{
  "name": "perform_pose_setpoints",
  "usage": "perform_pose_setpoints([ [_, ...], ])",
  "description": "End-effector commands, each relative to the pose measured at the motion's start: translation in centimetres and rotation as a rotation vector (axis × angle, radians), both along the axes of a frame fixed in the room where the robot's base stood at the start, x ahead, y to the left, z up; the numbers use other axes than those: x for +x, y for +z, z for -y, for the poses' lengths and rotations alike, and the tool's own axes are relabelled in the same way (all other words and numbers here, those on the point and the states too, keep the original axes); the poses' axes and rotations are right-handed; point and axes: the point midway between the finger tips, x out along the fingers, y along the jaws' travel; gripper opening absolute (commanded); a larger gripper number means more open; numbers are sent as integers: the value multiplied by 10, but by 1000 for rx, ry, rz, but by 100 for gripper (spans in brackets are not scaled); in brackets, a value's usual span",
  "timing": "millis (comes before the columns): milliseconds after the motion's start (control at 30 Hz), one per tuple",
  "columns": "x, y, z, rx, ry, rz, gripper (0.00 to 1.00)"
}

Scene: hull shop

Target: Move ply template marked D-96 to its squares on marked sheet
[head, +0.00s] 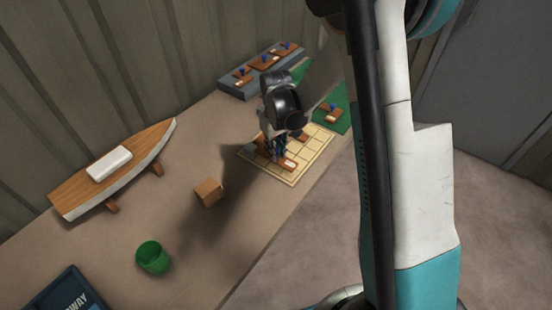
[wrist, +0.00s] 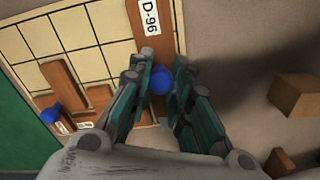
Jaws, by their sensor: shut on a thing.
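The ply template marked D-96 (wrist: 143,40) is a brown strip with a white label and a blue knob (wrist: 160,80). My gripper (wrist: 160,66) is shut on that knob, with a finger on each side. The template lies over the edge of the marked sheet (wrist: 33,38) in the wrist view; I cannot tell whether it touches the sheet. In the head view my gripper (head: 273,156) is over the sheet (head: 289,181) and hides part of it. Another brown template (wrist: 62,88) with a blue knob lies on the sheet's squares.
A green mat (head: 343,125) with a knobbed template (head: 331,114) lies behind the sheet. A grey rack (head: 233,90) holds several templates. A wooden block (head: 208,192), a green cup (head: 153,258), a boat model (head: 120,180) and a dark blue box (head: 65,295) stand on the bench.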

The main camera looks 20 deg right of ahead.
Motion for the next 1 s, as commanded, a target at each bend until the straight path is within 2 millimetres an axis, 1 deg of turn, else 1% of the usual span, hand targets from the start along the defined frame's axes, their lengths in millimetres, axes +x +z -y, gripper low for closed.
perform_pose_setpoints([
  [100, 1, -18, 0, 0, 0, 0, 0],
  [233, 0, -36, 0, 0, 0, 0, 0],
  [300, 0, -39, 0, 0, 0, 0, 0],
  [533, 0, -38, 0, 0, 0, 0, 0],
  [633, 0, -41, 0, 0, 0, 0, 0],
  [667, 0, -41, 0, 0, 0, 0, 21],
  [700, 0, -40, 0, 0, 0, 0, 30],
  [733, 0, -40, 0, 0, 0, 0, 37],
  [767, 0, -40, 0, 0, 0, 0, 38],
  [1000, 0, -40, 0, 0, 0, 0, 38],
])
